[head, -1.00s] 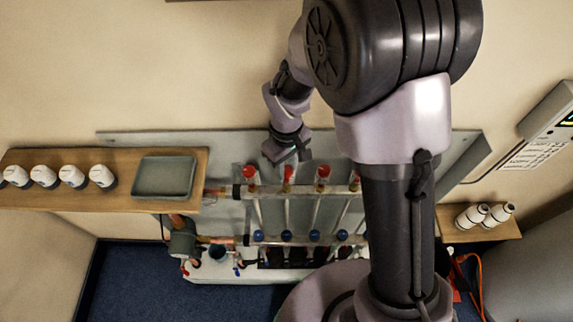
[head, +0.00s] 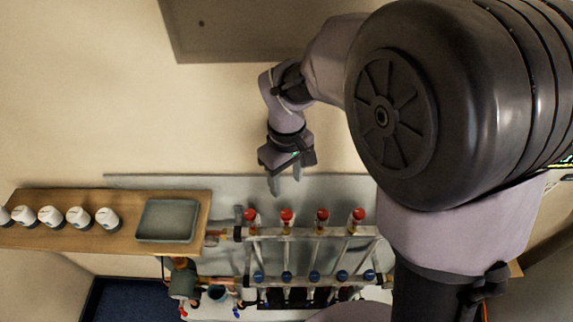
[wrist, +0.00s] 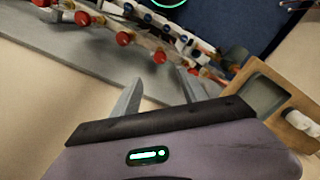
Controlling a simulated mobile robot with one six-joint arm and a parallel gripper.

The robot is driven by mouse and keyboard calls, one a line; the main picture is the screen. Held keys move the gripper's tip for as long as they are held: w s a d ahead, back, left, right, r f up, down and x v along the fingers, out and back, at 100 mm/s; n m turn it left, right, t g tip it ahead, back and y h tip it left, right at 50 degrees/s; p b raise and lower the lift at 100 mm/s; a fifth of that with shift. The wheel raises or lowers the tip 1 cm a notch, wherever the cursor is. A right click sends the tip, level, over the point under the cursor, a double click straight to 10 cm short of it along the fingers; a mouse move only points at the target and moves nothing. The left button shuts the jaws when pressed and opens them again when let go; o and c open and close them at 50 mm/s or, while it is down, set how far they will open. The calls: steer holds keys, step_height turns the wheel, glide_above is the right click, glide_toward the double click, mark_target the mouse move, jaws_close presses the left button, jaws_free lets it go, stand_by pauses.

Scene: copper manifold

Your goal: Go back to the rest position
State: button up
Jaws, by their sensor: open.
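My gripper (head: 286,186) hangs in front of the wall in the head view, above the copper manifold (head: 300,233). Its two grey fingers point down and stand apart, with nothing between them. In the wrist view my gripper (wrist: 160,98) also shows its fingers spread and empty. The manifold has an upper row of red caps (head: 286,215) and a lower row of blue caps (head: 287,277). The fingers are apart from the caps. My arm hides the right part of the manifold in the head view.
A wooden shelf (head: 120,200) at the left bears several white pieces (head: 78,217) and a grey tray (head: 167,221), which looks empty. A grey backing panel (head: 220,186) stands behind the manifold. A grey box-like panel (head: 250,30) is at the top. The wall between is clear.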

step_height(320, 180, up, 3)
steer(key=shift+r, duration=0.2)
steer(key=s+d+f+m+t+y+b, duration=0.1)
steer(key=s+d+f+m+t+b, duration=0.2)
steer(key=s+m+b, duration=0.3)
steer(key=s+d+f+m+t+y+b, duration=0.1)
steer(key=s+d+f+m+b, duration=0.3)
steer(key=s+b, duration=0.6)
steer(key=shift+d+m+t+b, duration=0.65)
steer(key=shift+m+t, duration=0.25)
steer(key=shift+m, duration=0.1)
stand_by(3.3)
